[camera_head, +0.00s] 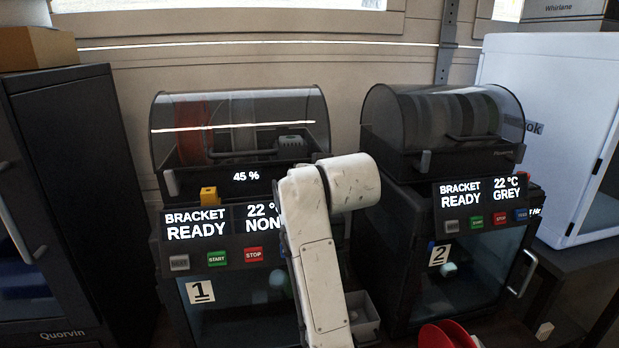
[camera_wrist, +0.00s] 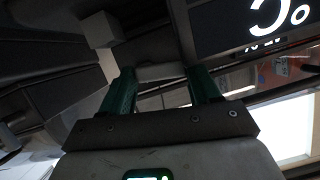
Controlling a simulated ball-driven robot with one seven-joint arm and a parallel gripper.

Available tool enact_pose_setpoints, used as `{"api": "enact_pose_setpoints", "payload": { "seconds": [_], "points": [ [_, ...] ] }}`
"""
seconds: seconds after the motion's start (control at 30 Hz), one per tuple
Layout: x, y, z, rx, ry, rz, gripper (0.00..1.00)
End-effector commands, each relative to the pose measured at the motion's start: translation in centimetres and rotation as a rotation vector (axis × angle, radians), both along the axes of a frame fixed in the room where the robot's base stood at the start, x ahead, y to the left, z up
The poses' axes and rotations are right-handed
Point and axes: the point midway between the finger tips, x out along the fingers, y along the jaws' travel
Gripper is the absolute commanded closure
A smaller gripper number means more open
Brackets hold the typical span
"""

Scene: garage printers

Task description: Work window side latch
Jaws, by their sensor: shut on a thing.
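In the wrist view my gripper (camera_wrist: 161,75) has its two green fingers on either side of a small pale grey piece (camera_wrist: 160,72). It looks like the side latch on the right of printer 1's clear-lidded spool box (camera_head: 240,120). In the head view my white arm reaches to that box's right front corner and hides my gripper and the held piece. A matching grey latch (camera_head: 171,182) shows at the box's left front corner. The lid of the box looks down.
Printer 2 (camera_head: 440,250) stands close on the right, with a narrow gap between the machines. Printer 1's screen (camera_head: 190,224) and buttons lie just below the box. A dark cabinet (camera_head: 80,190) stands left. A red spool (camera_head: 447,335) is at the front.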

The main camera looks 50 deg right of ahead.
Motion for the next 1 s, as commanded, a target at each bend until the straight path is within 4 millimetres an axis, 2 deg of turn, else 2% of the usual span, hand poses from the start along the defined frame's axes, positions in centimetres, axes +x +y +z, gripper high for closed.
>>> {"api": "enact_pose_setpoints", "payload": {
  "seconds": [0.17, 0.57, 1.0],
  "points": [
    [0.09, 0.14, 0.06, 0.0, -0.002, 0.004, 0.69],
    [0.04, 0.07, 0.32, 0.078, -0.055, 0.006, 0.69],
    [-0.31, -0.44, 0.84, 0.389, -0.269, 0.007, 0.69]
  ]
}}
